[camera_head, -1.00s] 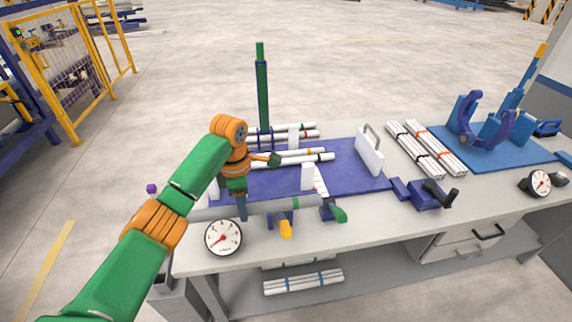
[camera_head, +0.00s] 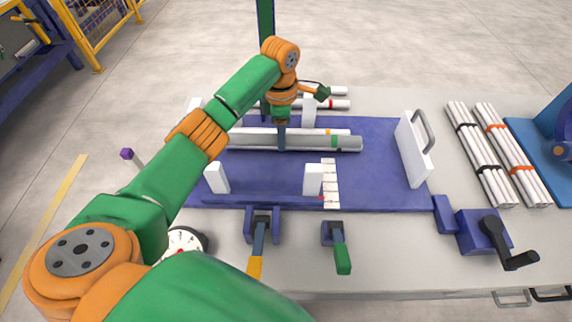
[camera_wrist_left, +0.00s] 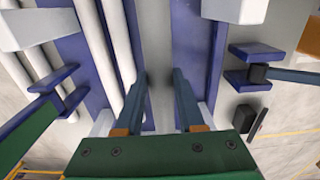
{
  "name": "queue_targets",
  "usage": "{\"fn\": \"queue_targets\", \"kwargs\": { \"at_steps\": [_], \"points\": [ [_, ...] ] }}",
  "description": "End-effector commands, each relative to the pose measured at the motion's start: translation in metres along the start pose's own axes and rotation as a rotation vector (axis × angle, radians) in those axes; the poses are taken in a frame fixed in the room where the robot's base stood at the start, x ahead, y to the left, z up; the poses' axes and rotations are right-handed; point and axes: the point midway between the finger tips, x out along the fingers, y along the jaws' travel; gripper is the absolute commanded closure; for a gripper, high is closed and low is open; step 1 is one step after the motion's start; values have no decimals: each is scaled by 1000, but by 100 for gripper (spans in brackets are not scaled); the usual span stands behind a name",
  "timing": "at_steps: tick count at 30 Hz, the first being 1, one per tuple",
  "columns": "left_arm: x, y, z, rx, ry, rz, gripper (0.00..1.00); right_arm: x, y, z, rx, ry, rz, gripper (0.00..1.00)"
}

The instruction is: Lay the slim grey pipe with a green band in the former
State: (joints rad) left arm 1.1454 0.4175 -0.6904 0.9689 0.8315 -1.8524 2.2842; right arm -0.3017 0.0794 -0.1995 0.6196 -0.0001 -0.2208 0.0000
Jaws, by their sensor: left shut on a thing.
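In the left wrist view the grey pipe (camera_wrist_left: 157,45) runs between the two blue fingers (camera_wrist_left: 160,88). I cannot tell whether the pipe touches the former or hangs just above it. White posts (camera_head: 313,180) stand in front of it. My right gripper is not in view.
Pipes with a red band (camera_head: 340,104) lie farther back. A white handled plate (camera_head: 415,148) stands at the former's right. Clamps with yellow (camera_head: 255,266) and green (camera_head: 343,260) handles line the front edge. Bundled pipes (camera_head: 480,155) lie to the right.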

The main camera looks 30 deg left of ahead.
Motion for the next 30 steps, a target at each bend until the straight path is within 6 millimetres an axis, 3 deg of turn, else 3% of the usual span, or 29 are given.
{"fn": "queue_targets", "kwargs": {
  "at_steps": [12,25,26,28,30],
  "points": [
    [91,-1,-1,-1,3,-3,100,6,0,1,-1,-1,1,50],
    [102,0,0,0,1,-1,100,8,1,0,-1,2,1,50],
    [101,0,0,0,1,0,57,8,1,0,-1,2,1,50],
    [101,0,0,0,1,0,38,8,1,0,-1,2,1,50],
    [101,0,0,0,1,0,32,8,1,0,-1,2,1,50]
  ]
}}
